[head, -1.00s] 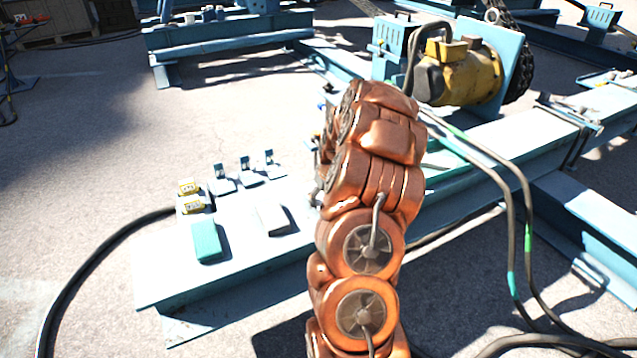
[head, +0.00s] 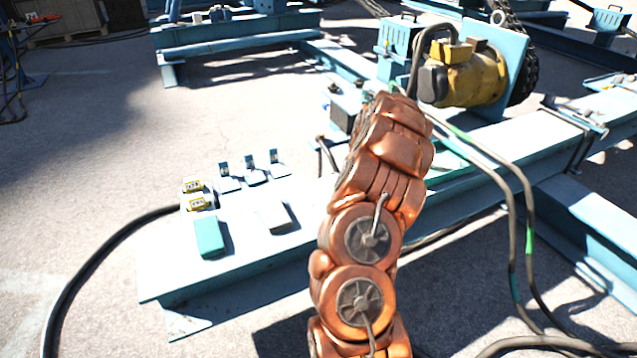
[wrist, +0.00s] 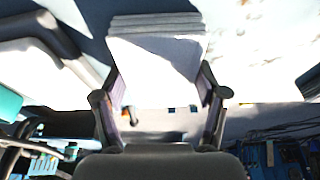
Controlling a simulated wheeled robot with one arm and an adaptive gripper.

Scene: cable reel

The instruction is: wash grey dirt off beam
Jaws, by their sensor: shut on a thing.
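The light blue beam (head: 290,245) runs from the lower left to the upper right in the head view. In the wrist view my gripper (wrist: 162,100) is shut on a pale block (wrist: 155,70) with a grey ridged far edge. In the head view my copper arm hides the gripper and the block. A bright pale surface (wrist: 255,55) with small brownish specks shows at the upper right of the wrist view; I cannot tell whether the block touches it. I cannot make out grey dirt clearly.
On the beam's near end sit a teal block (head: 209,237), a white block (head: 274,216), two yellow-labelled pieces (head: 197,202) and several small blue brackets (head: 252,176). A yellow motor (head: 465,78) stands behind my arm. Dark cables (head: 513,220) hang at the right.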

